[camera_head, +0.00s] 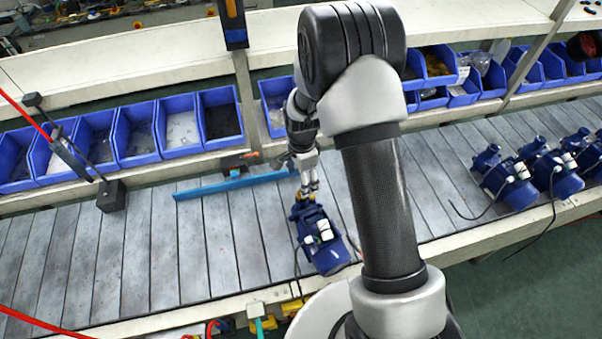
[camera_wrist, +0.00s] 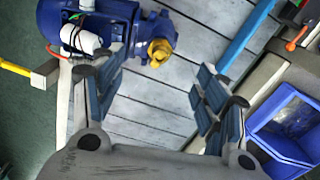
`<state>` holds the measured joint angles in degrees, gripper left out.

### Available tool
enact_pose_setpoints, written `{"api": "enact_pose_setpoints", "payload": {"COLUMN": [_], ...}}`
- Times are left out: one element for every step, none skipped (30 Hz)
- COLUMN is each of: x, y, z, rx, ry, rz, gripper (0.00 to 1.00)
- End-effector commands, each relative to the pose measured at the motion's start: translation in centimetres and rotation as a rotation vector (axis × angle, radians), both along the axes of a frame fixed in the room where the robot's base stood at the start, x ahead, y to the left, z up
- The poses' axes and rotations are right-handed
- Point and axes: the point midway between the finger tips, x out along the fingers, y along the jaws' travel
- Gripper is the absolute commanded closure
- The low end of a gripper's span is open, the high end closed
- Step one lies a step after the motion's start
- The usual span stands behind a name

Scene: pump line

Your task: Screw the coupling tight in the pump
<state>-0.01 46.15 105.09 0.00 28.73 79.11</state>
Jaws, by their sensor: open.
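The blue pump (camera_head: 325,247) sits on the slatted conveyor below my arm in the head view. It also shows at the upper left of the wrist view (camera_wrist: 115,18). The yellow coupling (camera_wrist: 160,50) is at the pump's end that faces my gripper, and it shows small in the head view (camera_head: 300,207). My gripper (camera_head: 309,188) is just above and behind the coupling. In the wrist view its fingers (camera_wrist: 163,78) are spread wide and empty, with the coupling beyond the gap between them. I cannot tell how deep the coupling sits in the pump.
A blue bar (camera_head: 232,184) lies along the conveyor's back, beside a small orange-handled fixture (camera_head: 240,161). Blue bins (camera_head: 136,135) line the shelf behind. Several more blue pumps (camera_head: 507,177) stand at the right. A dark sensor block (camera_head: 111,196) is at the left. The conveyor's middle left is clear.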

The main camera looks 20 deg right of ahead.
Motion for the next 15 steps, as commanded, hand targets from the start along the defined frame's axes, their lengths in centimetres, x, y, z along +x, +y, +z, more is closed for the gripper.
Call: {"api": "enact_pose_setpoints", "payload": {"x": [0.0,0.0,0.0,0.0,0.0,0.0,0.0,0.0,0.0,0.0,0.0,0.0,0.0,0.0,0.0], "y": [0.0,0.0,0.0,0.0,0.0,0.0,0.0,0.0,0.0,0.0,0.0,0.0,0.0,0.0,0.0], "z": [-0.4,-0.6,-0.8,-1.0,-1.2,-1.5,-1.7,-1.9,-2.2,-2.4,-2.6,-2.9,-3.1,-3.3,-3.6], "rx": [0.0,0.0,0.0,0.0,0.0,0.0,0.0,0.0,0.0,0.0,0.0,0.0,0.0,0.0,0.0], "ry": [0.001,0.001,0.001,0.001,0.001,0.001,0.001,0.001,0.001,0.001,0.001,0.001,0.001,0.001,0.001], "rz": [0.0,0.0,0.001,0.001,0.001,0.001,0.001,0.001,0.001,0.001,0.001,0.001,0.001,0.001,0.002], "gripper": [0.33,0.33,0.33,0.33,0.33,0.33,0.33,0.33,0.33,0.33,0.33,0.33,0.33,0.33,0.33]}}
